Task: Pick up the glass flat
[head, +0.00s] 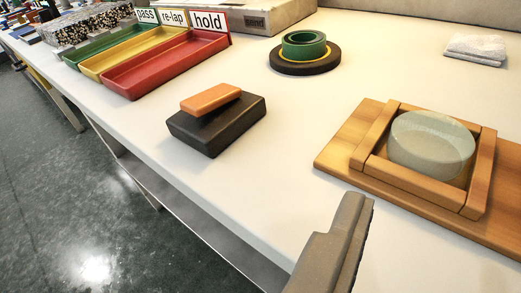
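The glass flat (432,143) is a thick, pale green, see-through disc at the right. It sits inside a square wooden frame (420,184) on a wooden board (343,145). One grey finger of my gripper (343,243) shows at the bottom, in front of and to the left of the wooden frame in the picture. It does not appear to touch the glass flat. No second finger is visible, so the opening of my gripper cannot be judged.
A dark block with an orange bar (210,99) lies mid-table. Behind it are a green roll on a black ring (304,50) and red (165,65), yellow and green trays with signs. A folded cloth (475,49) lies at the back right. The table's front edge drops to the floor.

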